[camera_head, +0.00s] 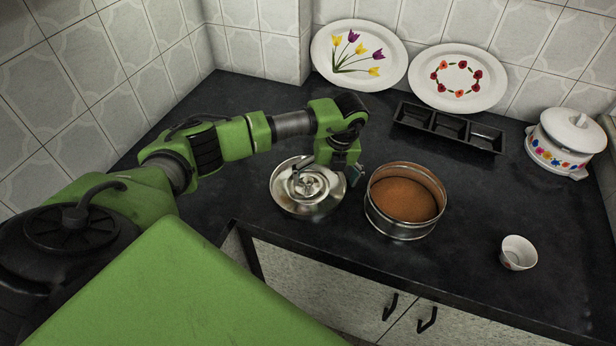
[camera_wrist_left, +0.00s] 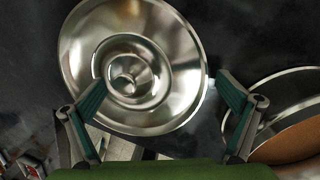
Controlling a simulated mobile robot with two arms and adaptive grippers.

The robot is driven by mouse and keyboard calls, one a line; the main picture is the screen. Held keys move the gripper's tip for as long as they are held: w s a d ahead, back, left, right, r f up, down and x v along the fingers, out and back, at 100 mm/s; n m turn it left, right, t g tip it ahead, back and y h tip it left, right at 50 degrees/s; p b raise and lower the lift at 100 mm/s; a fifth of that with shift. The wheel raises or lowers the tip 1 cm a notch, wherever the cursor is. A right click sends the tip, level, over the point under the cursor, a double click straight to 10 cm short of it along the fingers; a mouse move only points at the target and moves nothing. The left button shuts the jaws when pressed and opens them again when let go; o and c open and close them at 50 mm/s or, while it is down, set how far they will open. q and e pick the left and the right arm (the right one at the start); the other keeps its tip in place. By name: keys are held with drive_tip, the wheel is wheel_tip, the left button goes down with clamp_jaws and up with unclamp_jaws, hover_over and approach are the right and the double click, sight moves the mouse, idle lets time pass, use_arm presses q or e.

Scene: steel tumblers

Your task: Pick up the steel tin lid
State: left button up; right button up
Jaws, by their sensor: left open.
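The steel tin lid (camera_head: 287,199) lies on the dark counter, round and shiny with stepped rings and a small centre knob. It fills much of the left wrist view (camera_wrist_left: 183,40), with its knob left of the middle. My left gripper (camera_head: 329,174) is over the lid's right part, pointing down. In the left wrist view its two fingers (camera_wrist_left: 158,92) are spread wide with nothing between them held. One finger overlaps the lid's middle, the other is near its right rim; whether they touch it I cannot tell. My right gripper is not in view.
A round steel tin (camera_head: 400,229) with brown contents stands just right of the lid. A black divided tray (camera_head: 447,128), two flowered plates (camera_head: 358,54) (camera_head: 458,78), a white lidded pot (camera_head: 565,143) and a small white cup (camera_head: 518,253) are around. The counter's front edge is near.

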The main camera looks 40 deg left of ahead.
use_arm(q)
drive_tip(key=c, duration=1.3)
